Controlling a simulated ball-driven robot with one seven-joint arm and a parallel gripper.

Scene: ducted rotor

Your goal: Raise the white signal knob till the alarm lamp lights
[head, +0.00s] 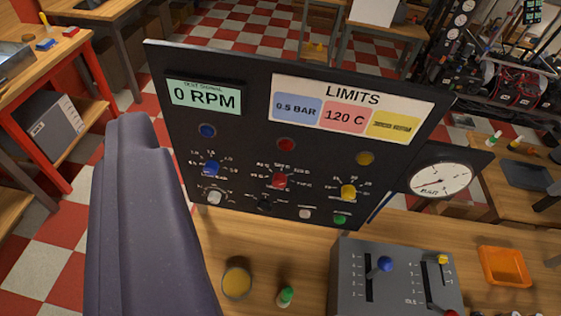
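A black upright panel (250,100) stands on the wooden bench. A white knob (214,198) is at its lower left, below a blue knob (211,168). A green display (205,95) at top left reads "TEST SIGNAL 0 RPM". Three round lamps sit in a row: blue (207,131), red (286,144) and yellow (365,158); none visibly glows. A limits card (350,94) shows 0.5 BAR on blue, 120 C on red, and a yellow field too blurred to read. My gripper's fingers are not in view; a dark part of my arm fills the lower left.
Red (279,181), yellow (348,192) and black (264,203) knobs neighbour the white one. A gauge (440,181) stands at right. A grey lever box (395,282), yellow-topped cup (237,280), green-capped bottle (286,296) and orange tray (504,266) occupy the bench in front.

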